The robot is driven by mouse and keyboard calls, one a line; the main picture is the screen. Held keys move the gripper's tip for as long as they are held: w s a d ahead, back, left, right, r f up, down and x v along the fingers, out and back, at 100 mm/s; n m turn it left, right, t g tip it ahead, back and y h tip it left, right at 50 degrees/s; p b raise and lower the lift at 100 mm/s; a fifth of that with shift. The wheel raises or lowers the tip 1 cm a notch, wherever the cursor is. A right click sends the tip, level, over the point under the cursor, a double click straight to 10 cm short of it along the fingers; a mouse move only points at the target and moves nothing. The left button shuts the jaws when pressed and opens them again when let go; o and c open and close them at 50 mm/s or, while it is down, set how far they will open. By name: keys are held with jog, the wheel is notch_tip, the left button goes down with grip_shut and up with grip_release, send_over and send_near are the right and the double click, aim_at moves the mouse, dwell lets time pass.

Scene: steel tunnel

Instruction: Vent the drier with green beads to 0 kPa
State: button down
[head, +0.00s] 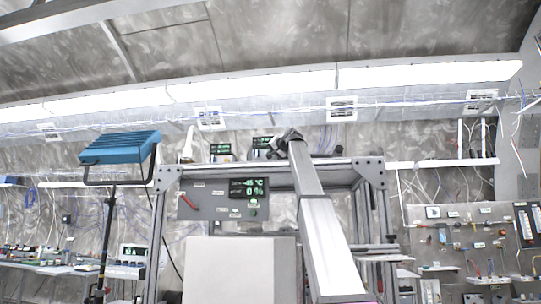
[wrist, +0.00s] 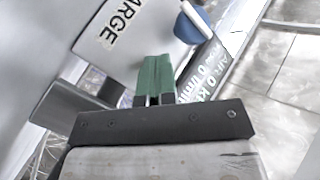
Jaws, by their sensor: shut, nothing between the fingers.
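In the wrist view my gripper (wrist: 154,80) is shut, with green at its fingertips and no object between them. Beyond it is a white plate (wrist: 125,25) with black letters ending in "RGE". A blue rounded part with a white bar (wrist: 189,27) is just right of the plate, apart from the fingers. A dark display (wrist: 205,70) right of the fingers shows pale text that seems to read 0 k… and 0 l/min. I cannot make out green beads or tell which part is the drier. In the head view my arm reaches up to the frame top, its end small and unclear.
A metal frame (head: 161,215) carries a panel (head: 205,203) with a display (head: 248,188) reading about -45 °C and 0 %. A white box (head: 240,268) stands below it. A blue lamp (head: 120,146) on a stand is left; a fitted board (head: 470,240) is right.

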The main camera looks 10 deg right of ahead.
jog(key=shift+s+a, duration=0.2)
jog(key=shift+s, duration=0.55)
jog(key=shift+s+a, duration=0.25)
jog(key=shift+s, duration=0.55)
jog(key=shift+s+a, duration=0.3)
jog(key=shift+s, duration=0.45)
jog(key=shift+s+a, duration=0.25)
jog(key=shift+s, duration=0.55)
